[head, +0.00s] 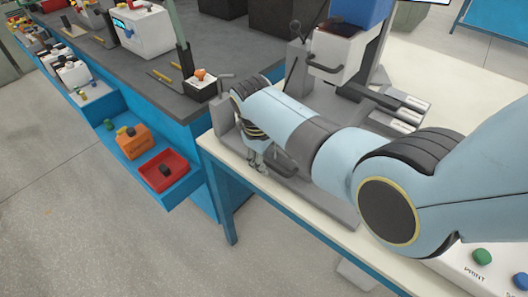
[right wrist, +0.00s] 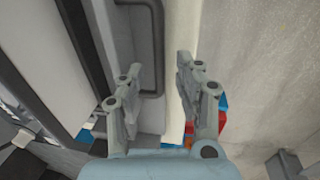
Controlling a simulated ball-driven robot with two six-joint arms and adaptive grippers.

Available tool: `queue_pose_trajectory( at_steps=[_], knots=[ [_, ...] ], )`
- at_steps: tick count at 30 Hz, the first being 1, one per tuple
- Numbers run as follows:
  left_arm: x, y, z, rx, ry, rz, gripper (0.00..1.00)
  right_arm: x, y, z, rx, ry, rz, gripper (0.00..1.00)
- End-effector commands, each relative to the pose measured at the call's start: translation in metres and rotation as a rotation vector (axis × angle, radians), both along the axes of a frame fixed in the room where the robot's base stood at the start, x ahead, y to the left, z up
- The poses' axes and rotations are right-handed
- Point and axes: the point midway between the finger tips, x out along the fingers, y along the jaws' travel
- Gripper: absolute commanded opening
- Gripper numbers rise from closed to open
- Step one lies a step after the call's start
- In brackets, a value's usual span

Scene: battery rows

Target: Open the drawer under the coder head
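The coder head seems to be the white box (head: 338,57) with a dark handle and a blue top, on the table at upper middle in the head view. A low grey unit (head: 330,201) lies below it along the table edge, mostly hidden by my right arm. In the right wrist view a dark bar handle (right wrist: 159,48) stands on a grey face (right wrist: 148,118), which I take for the drawer front. My right gripper (right wrist: 157,80) is open and empty, its fingers on either side of the handle's line. I cannot tell whether they touch it. My left gripper is not in view.
The white table edge (head: 217,152) runs beneath my right arm. A blue workbench at left has an open blue drawer (head: 98,112) holding an orange item (head: 133,142) and a red tray (head: 163,177). A panel with green and blue buttons (head: 482,257) is at lower right. The floor in front is clear.

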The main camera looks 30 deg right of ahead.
Motion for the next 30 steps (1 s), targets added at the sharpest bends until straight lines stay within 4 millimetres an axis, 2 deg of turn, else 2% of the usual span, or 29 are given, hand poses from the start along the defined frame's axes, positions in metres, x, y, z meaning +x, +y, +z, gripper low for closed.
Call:
queue_pose_trajectory(
  at_steps=[5,12,18,22,30],
  knots=[
    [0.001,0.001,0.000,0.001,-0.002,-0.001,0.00,0.000,0.005,0.020,0.002,-0.005,0.001,0.34],
    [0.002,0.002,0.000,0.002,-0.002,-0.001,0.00,-0.004,0.014,0.073,0.003,-0.004,0.000,0.34],
    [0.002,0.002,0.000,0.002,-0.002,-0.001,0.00,-0.007,0.019,0.105,0.002,-0.002,0.001,0.34],
    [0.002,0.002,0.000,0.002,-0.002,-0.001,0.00,-0.008,0.021,0.114,0.003,-0.001,0.000,0.34],
    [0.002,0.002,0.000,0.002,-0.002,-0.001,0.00,-0.008,0.021,0.116,0.001,-0.001,0.000,0.34]
  ],
)
